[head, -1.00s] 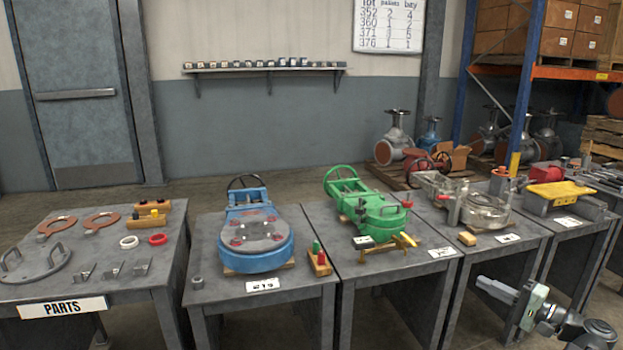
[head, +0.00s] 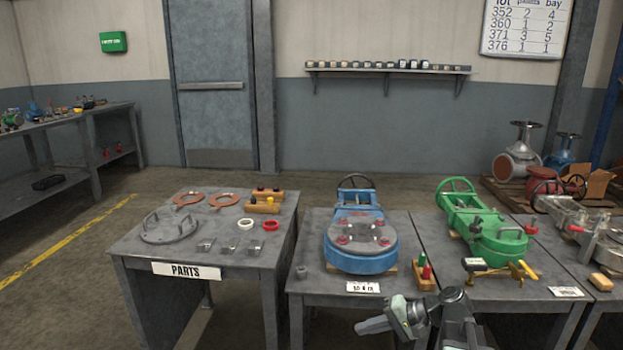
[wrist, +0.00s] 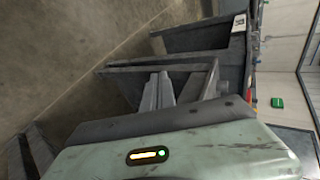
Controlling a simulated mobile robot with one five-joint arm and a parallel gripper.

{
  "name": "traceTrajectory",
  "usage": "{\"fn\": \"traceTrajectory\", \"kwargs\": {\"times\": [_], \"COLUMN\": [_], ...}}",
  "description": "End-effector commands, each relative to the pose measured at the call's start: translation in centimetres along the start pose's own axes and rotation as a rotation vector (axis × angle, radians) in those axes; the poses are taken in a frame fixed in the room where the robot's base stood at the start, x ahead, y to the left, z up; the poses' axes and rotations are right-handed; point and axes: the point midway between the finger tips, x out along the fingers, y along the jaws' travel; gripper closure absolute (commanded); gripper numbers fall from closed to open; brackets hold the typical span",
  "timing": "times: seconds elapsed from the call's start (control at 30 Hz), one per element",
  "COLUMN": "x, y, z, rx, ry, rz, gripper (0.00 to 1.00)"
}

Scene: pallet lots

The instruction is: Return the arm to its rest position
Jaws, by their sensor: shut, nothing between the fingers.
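My gripper (head: 366,326) shows low in the head view, in front of the table with the blue valve. Its fingers point left and look closed together with nothing held. In the wrist view my gripper's fingers (wrist: 156,92) lie side by side, with bare floor and table legs beyond them. The arm is folded near my body, in free air and apart from the tables. The lower arm is cut off by the bottom edge of the head view.
The parts table (head: 130,252) with rings and a grey cover stands left of the blue valve (head: 362,262). The green valve (head: 498,248) is on the table to the right. A workbench (head: 62,122) stands far left. The floor (head: 90,290) left of the parts table is clear.

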Motion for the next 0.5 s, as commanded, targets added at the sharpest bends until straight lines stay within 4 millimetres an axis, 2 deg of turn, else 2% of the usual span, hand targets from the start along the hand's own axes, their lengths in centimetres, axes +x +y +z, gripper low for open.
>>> {"fn": "traceTrajectory", "kwargs": {"times": [0.03,0.1,0.2,0.27,0.37,0.5], "x": [2.9,5.9,8.9,10.0,10.1,6.6], "y": [-0.3,0.1,1.2,2.2,4.4,8.3], "z": [1.8,3.7,6.2,7.4,8.2,7.3], "rx": [-0.035,-0.081,-0.151,-0.196,-0.254,-0.285], "ry": [-0.052,-0.106,-0.166,-0.192,-0.205,-0.174], "rz": [0.071,0.18,0.34,0.446,0.618,0.849], "gripper": [1.0,1.0,1.0,1.0,1.0,1.0]}}
